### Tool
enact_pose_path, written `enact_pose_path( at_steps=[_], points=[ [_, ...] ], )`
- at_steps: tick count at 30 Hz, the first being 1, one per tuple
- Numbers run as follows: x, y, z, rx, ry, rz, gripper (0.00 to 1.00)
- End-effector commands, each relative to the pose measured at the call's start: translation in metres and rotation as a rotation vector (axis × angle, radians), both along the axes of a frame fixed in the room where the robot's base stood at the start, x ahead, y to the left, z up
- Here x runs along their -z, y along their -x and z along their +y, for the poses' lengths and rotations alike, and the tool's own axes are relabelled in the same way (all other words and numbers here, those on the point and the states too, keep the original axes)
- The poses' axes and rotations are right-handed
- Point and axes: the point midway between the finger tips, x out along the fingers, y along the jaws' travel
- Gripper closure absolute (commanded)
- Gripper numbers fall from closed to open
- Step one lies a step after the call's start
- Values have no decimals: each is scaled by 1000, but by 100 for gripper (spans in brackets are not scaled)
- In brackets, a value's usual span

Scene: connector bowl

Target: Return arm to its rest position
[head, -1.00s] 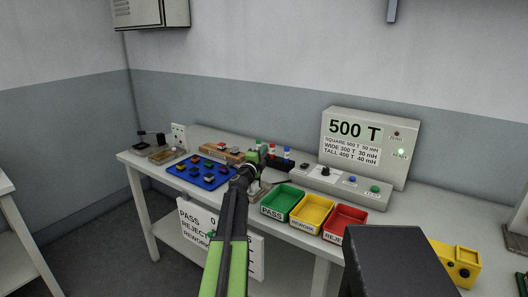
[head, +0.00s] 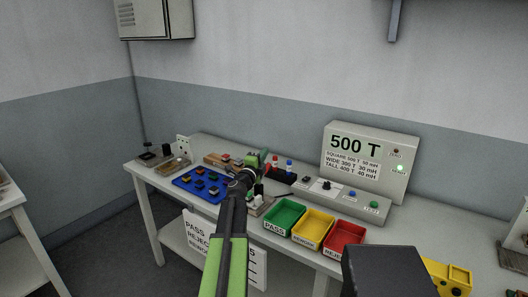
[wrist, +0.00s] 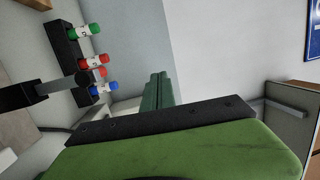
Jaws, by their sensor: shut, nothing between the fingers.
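My gripper (head: 258,158), green and dark, is at the end of my black and green arm, in front of the back part of the bench (head: 395,243). In the wrist view its green fingers (wrist: 158,92) are together, with nothing seen between them. A black holder (wrist: 66,47) with green-, red- and blue-capped pieces is left of the fingers in that view. The head view shows the red and blue caps (head: 289,164) just right of my gripper. The gripper's exact height above the bench is hard to tell.
A blue tray (head: 184,181) with several small parts is left of my arm. Green (head: 284,214), yellow (head: 313,226) and red (head: 343,236) bins are to the right. A meter box (head: 368,165) reading 500 T stands behind.

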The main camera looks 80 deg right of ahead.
Motion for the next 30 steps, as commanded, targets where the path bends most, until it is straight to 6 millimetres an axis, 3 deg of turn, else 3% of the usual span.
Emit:
enact_pose_path(
  at_steps=[1, 5, 23, 26, 29, 30],
  points=[
    [-20, -2, 9, -1, 0, 0, 100],
    [-31, -5, 20, -3, 0, 0, 100],
    [-30, -12, 22, -11, 0, 1, 100],
    [-31, -47, 24, -52, -1, 1, 100],
    [-33, -119, 32, -139, 0, 1, 100],
    [-34, -155, 38, -181, 0, 0, 100]
  ],
)
